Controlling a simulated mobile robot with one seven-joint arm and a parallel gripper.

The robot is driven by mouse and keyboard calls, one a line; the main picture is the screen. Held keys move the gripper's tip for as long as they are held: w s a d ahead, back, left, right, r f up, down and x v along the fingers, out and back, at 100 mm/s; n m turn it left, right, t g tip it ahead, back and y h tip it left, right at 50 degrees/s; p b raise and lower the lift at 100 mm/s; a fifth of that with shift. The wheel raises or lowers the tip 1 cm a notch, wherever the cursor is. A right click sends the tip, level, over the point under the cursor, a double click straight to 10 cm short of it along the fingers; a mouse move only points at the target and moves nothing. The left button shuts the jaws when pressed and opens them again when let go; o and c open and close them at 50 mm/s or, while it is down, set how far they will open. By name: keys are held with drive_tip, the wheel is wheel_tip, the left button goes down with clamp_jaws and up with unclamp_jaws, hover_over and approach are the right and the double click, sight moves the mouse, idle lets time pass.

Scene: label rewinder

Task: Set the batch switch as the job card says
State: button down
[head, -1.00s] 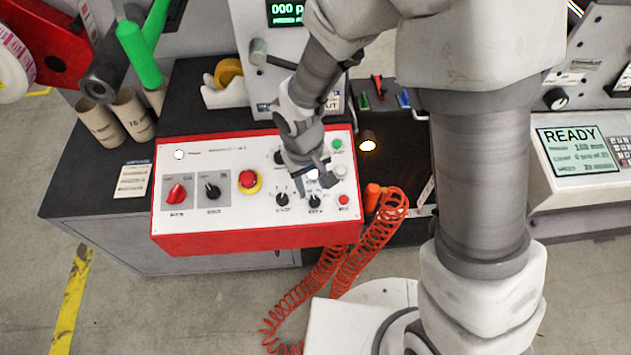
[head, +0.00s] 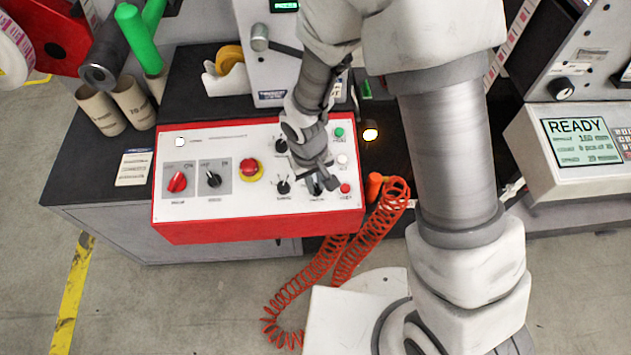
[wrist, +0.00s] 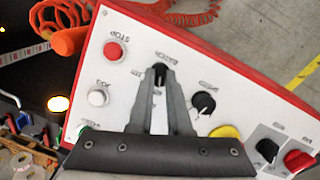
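The batch switch (wrist: 160,72) is a black knob on the white panel, with "BATCH" lettering beside it in the wrist view. My gripper (wrist: 160,75) has its two grey fingertips on either side of this knob, with little or no gap showing. I cannot tell whether they are clamped on it. In the head view my gripper (head: 318,182) is down at the panel's lower right and mostly hides the switch. The knob's pointer setting is hidden. The job card (head: 134,168) is a pale card left of the panel; its writing is too small to read.
The red-edged control panel (head: 215,135) also carries a red switch (head: 177,182), a yellow-ringed emergency stop (head: 250,170), another black knob (wrist: 204,102), a red stop button (wrist: 113,50) and a white button (wrist: 98,97). An orange coiled hose (head: 345,260) hangs close by on the right.

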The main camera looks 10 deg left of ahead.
idle(0.5)
drive_tip(key=n+b, duration=0.3)
drive_tip(key=shift+a+f+t+h, duration=0.1)
drive_tip(key=shift+f+t+h, duration=0.1)
drive_tip(key=shift+t+h, duration=0.15)
drive_tip(key=shift+s+r+n+t+h+b, duration=0.15)
drive_tip(key=shift+n+t+b, duration=0.1)
drive_tip(key=shift+n+b, duration=0.75)
drive_tip(key=shift+s+n+t+h+b, duration=0.15)
drive_tip(key=shift+n+b, duration=0.5)
drive_tip(key=shift+n, duration=0.65)
drive_tip(key=shift+w, duration=0.1)
drive_tip(key=c, duration=0.9)
unclamp_jaws()
drive_tip(key=shift+o, duration=0.2)
drive_tip(key=shift+r, duration=0.1)
drive_tip(key=p+v, duration=0.3)
drive_tip(key=v, duration=1.4)
drive_tip(key=shift+a+r, duration=0.1)
drive_tip(key=shift+r, duration=0.05)
